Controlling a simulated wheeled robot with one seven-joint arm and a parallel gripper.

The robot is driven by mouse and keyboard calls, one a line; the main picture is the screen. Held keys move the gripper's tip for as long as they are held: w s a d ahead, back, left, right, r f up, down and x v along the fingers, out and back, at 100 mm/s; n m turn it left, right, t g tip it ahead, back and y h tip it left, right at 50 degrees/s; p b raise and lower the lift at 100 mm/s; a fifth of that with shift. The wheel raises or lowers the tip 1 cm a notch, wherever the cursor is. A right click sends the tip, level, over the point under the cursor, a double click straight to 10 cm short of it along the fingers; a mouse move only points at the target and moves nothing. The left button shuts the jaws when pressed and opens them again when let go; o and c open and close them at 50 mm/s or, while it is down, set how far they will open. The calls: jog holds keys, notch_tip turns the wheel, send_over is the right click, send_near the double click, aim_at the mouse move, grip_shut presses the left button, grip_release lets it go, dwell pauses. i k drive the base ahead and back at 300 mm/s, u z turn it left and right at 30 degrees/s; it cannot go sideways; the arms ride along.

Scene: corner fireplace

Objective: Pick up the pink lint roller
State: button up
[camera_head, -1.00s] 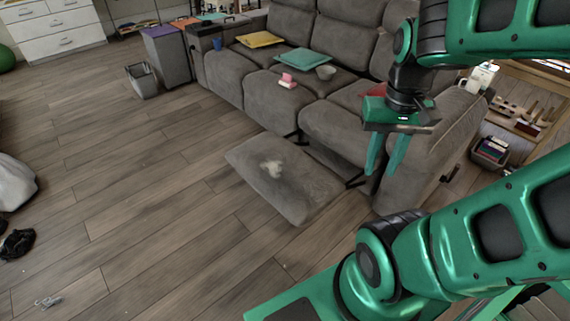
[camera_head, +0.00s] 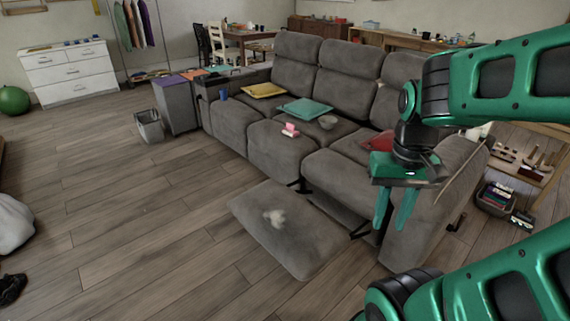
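A small pink object (camera_head: 290,130), which looks like the pink lint roller, lies on the middle seat of the grey sofa (camera_head: 228,125), near the seat's front edge. Its fine shape is too small to make out. My gripper (camera_head: 391,229) hangs fingers down in front of the sofa's right end, to the right of the pink object and well apart from it. Its two green fingers are spread with a gap between them, and nothing shows in the gap.
The sofa's raised footrest (camera_head: 265,245) juts into the room. A teal folder (camera_head: 305,108), grey bowl (camera_head: 327,122), yellow folder (camera_head: 263,90), blue cup (camera_head: 223,94) and red item (camera_head: 379,142) lie on the sofa. A waste bin (camera_head: 150,127) stands at left. The left floor is mostly open.

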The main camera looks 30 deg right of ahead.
aim_at(290, 130)
jog(key=u, duration=0.7)
jog(key=i, duration=5.55)
jog(key=z, duration=0.1)
